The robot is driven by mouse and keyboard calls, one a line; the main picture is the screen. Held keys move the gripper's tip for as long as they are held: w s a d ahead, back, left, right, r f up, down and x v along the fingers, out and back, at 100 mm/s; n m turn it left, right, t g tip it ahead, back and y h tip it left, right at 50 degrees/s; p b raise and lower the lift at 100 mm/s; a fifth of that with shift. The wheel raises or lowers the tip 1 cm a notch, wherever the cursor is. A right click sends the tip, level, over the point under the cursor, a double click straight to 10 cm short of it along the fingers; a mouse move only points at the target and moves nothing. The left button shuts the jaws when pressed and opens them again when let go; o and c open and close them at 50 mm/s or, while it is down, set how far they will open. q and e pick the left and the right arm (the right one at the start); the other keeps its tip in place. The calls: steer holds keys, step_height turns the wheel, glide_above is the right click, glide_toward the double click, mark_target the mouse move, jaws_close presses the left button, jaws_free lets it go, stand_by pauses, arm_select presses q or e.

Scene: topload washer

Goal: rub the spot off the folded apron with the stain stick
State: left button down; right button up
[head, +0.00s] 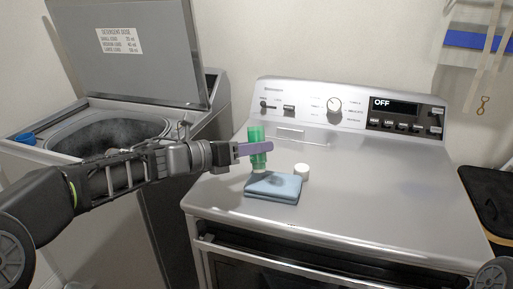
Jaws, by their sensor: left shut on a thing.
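My left gripper (256,149) comes in from the left over the dryer top. It is shut on the stain stick (257,134), a green tube with a pale lower end, held upright. The pale end is at the back left edge of the folded apron (271,192); I cannot tell whether it touches. The apron is a small light blue folded stack lying near the front of the dryer top. A darker spot (279,181) shows on its upper face. A white cap (302,171) stands just behind the apron's right corner.
The grey dryer (400,215) has a clear top to the right, and its control panel (404,114) at the back reads OFF. An open topload washer (25,152) stands at the left, lid raised, with a blue cap on its rim. A dark stool or bin is at the right.

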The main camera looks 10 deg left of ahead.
mark_target(256, 132)
arm_select(q)
step_height(256, 132, up, 6)
steer(key=p, duration=0.4)
steer(key=shift+f, duration=0.1)
stand_by(0.5)
steer(key=shift+m+t, duration=0.3)
steer(key=shift+m, duration=0.4)
steer(key=f+b, duration=0.1)
steer(key=b, duration=0.2)
steer(key=f+b, duration=0.2)
steer(key=b, duration=0.1)
steer(key=f+b, duration=0.1)
steer(key=b, duration=0.2)
steer(key=shift+s+d+f+b, duration=0.2)
steer(key=shift+s+b, duration=0.1)
steer(key=shift+s, duration=0.1)
steer(key=shift+s+f+m+b, duration=0.15)
steer(key=shift+f+m+b, duration=0.15)
steer(key=shift+b, duration=0.7)
steer(key=shift+f+b, duration=0.85)
steer(key=shift+d, duration=0.15)
steer(key=shift+d+r, duration=0.1)
steer(key=shift+d, duration=0.95)
